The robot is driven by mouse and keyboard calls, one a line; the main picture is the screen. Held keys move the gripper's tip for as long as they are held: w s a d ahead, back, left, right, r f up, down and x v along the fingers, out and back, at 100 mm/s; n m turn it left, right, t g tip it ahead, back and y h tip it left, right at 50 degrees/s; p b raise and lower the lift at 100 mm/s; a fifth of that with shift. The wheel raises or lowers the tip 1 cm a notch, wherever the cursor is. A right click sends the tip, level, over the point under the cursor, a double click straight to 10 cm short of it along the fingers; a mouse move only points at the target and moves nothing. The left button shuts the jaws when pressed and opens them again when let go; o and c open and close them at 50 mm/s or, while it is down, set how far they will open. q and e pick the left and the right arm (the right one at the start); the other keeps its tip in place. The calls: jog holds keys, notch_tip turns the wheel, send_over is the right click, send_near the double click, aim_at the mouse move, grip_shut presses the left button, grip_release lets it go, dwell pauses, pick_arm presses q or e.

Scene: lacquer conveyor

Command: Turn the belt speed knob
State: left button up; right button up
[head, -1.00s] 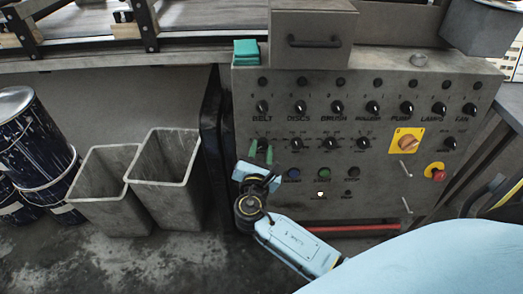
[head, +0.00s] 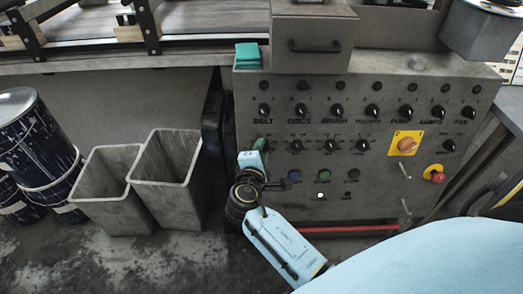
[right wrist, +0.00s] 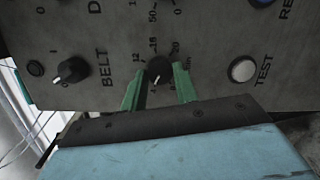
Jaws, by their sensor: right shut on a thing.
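The belt speed knob (right wrist: 160,67) is a small black knob with a white pointer line and a number scale around it, below the large BELT knob (head: 264,111) on the grey control panel. The BELT knob also shows at left in the right wrist view (right wrist: 72,71). My right gripper (right wrist: 159,80) has its green fingers on both sides of the speed knob, shut on it. In the head view, my right gripper (head: 261,147) is at the panel's left side and mostly hides the speed knob. My left gripper is not in view.
More black knobs, an orange rotary switch (head: 406,145) and a red emergency button (head: 438,177) are to the right on the panel. A white TEST button (right wrist: 242,70) is near the gripper. Two grey bins (head: 166,180) and dark drums (head: 38,140) stand left.

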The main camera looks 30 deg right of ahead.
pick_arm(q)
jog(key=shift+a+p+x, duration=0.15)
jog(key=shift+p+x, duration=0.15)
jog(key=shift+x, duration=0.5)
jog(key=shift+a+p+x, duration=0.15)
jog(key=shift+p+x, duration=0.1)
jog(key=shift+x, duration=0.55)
pick_arm(e)
jog(key=shift+r+m+g+y, duration=0.15)
jog(key=shift+m+y, duration=0.25)
jog(key=shift+m, duration=1.4)
jog(key=shift+m+g+y, duration=0.15)
jog(key=shift+m+y, duration=0.25)
jog(key=shift+m, duration=1.4)
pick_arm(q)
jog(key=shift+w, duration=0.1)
pick_arm(e)
jog(key=o, duration=1)
jog(key=shift+c, duration=0.2)
jog(key=shift+d, duration=0.1)
jog(key=shift+r, duration=0.1)
pick_arm(q)
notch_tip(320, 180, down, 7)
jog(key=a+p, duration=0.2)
jog(key=p, duration=0.1)
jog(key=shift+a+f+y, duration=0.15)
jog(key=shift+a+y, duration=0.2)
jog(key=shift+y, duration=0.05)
pick_arm(e)
jog(key=v, duration=1.3)
